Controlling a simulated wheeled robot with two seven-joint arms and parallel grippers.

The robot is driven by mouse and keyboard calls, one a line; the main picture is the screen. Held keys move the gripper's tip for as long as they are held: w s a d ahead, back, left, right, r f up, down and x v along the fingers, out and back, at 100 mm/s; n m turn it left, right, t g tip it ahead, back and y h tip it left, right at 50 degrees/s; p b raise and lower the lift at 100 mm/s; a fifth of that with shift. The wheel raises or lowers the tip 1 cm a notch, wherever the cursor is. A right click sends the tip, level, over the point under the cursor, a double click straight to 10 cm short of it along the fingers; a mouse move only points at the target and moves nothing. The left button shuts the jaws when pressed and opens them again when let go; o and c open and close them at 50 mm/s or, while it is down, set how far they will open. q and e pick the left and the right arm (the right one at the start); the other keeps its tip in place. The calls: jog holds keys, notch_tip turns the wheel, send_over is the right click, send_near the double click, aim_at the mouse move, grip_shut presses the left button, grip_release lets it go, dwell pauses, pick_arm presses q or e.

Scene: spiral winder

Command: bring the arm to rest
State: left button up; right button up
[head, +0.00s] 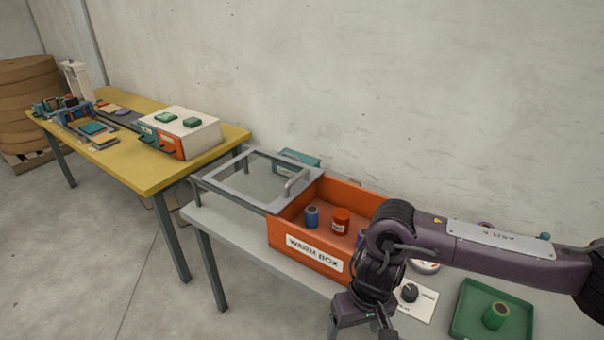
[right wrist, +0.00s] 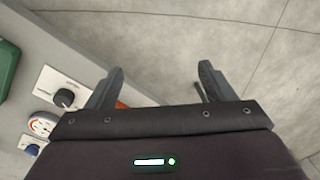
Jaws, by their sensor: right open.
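My right arm (head: 510,250) comes in from the right and bends down beside the orange box. My right gripper (head: 362,324) hangs in front of the table's near edge, its lower end cut by the bottom of the head view. In the right wrist view the right gripper (right wrist: 157,82) is open, with its two fingers wide apart and nothing between them. Bare floor shows beyond the fingertips. My left gripper is not in view.
The orange box (head: 285,240) holds a blue spool (head: 312,216) and a red one (head: 340,220); its glazed lid (head: 255,170) sits left. A knob panel (right wrist: 62,95) and green tray (head: 465,315) lie near my arm. A yellow table (head: 150,180) stands left.

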jog(key=w+a+f+n+t+y, duration=0.1)
jog(key=w+a+f+y, duration=0.3)
jog(key=a, duration=0.3)
jog(key=w+a+f+n+t+y, duration=0.1)
jog(key=w+a+f+y, duration=0.25)
jog(key=a, duration=0.35)
jog(key=w+d+f+m+t, duration=0.1)
jog(key=d+f+m+t, duration=0.3)
jog(key=f, duration=1.1)
jog(key=s+d+f+g+h, duration=0.1)
jog(key=s+d+f+h, duration=0.1)
jog(key=s+d+f, duration=0.6)
jog(key=s+d+f+h, duration=0.3)
jog(key=s+d+f, duration=0.2)
jog(key=s+f, duration=0.3)
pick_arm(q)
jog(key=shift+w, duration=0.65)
pick_arm(e)
jog(key=s+d+f+g+h, duration=0.1)
jog(key=s+d+f, duration=0.3)
jog(key=s, duration=0.8)
jog(key=s+d+f+n+g+h, duration=0.1)
jog(key=s+d+f, duration=0.4)
jog(key=s, duration=0.8)
jog(key=shift+d+f+g+h, duration=0.25)
jog(key=shift+f+g+h, duration=0.5)
jog(key=shift+g, duration=0.25)
